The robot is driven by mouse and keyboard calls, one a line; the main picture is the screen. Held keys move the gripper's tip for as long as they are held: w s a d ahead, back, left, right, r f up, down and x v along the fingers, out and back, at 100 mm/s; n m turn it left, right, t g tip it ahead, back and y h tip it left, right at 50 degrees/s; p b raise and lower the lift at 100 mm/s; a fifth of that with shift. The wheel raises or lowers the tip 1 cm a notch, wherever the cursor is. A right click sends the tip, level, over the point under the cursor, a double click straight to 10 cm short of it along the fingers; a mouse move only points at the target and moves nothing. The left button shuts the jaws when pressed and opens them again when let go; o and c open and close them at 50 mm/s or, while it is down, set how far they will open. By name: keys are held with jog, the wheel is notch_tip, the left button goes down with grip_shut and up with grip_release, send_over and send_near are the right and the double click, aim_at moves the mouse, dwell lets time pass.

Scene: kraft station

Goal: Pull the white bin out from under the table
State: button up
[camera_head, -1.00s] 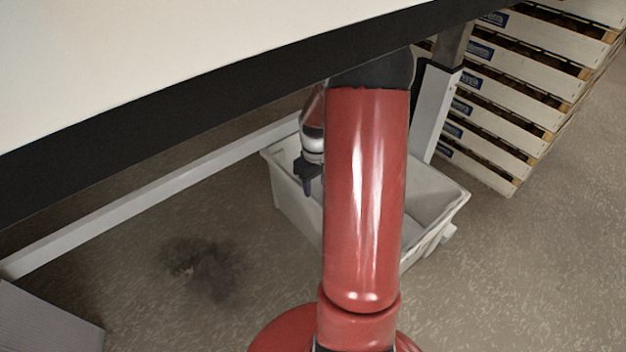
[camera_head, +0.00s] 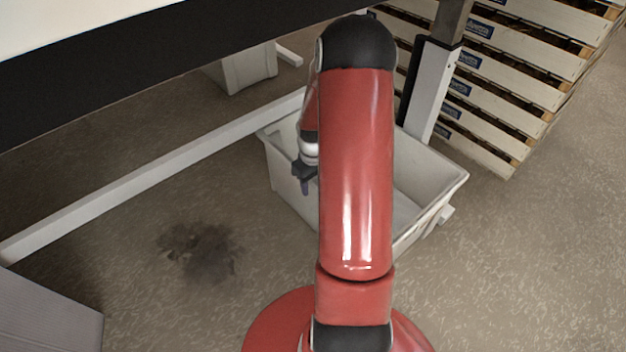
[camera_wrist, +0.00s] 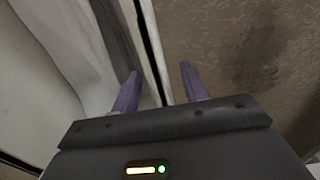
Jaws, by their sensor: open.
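The white bin (camera_head: 284,178) is an open tub on the floor under the table, beside the white table leg. My red arm hides its middle in the head view. My gripper (camera_head: 305,186) hangs at the bin's left side, fingers pointing down. In the wrist view, my gripper (camera_wrist: 160,87) is open, with one purple finger on either side of the bin's pale rim (camera_wrist: 150,45). The bin's inside lies to the left and the floor to the right. Whether the fingers touch the wall, I cannot tell.
The table's dark edge (camera_head: 150,65) crosses above. A white floor bar (camera_head: 150,182) runs to the leg (camera_head: 433,90). Slatted crates (camera_head: 490,90) are stacked behind right. Another pale container (camera_head: 245,70) stands farther back. A grey box (camera_head: 45,315) is at lower left. Floor at right is clear.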

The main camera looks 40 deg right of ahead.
grip_shut()
dwell(1.4)
